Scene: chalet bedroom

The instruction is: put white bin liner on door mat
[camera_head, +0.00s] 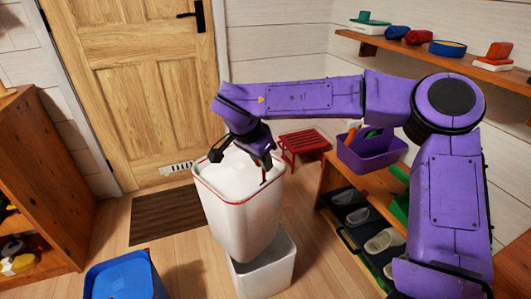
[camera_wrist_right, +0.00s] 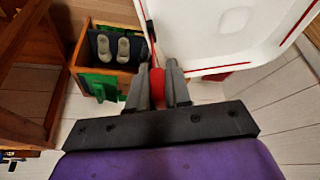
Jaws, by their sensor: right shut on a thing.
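The white bin liner (camera_head: 235,215) is a deep white tub with a red rim. It hangs tilted in the air, partly in front of and above a second white container (camera_head: 265,270). My right gripper (camera_head: 265,160) is at the liner's upper right rim. In the right wrist view, its fingers (camera_wrist_right: 158,88) are shut on a red part beside the liner's white wall (camera_wrist_right: 215,40). The brown door mat (camera_head: 165,215) lies on the floor before the wooden door, left of the liner. My left gripper is not in view.
A blue bin (camera_head: 125,278) stands at the front left, near a wooden shelf (camera_head: 50,180). A red stool (camera_head: 303,145) is behind the liner. A shoe bench (camera_head: 325,190) with a purple caddy (camera_head: 368,160) is to the right. Bare floor lies around the mat.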

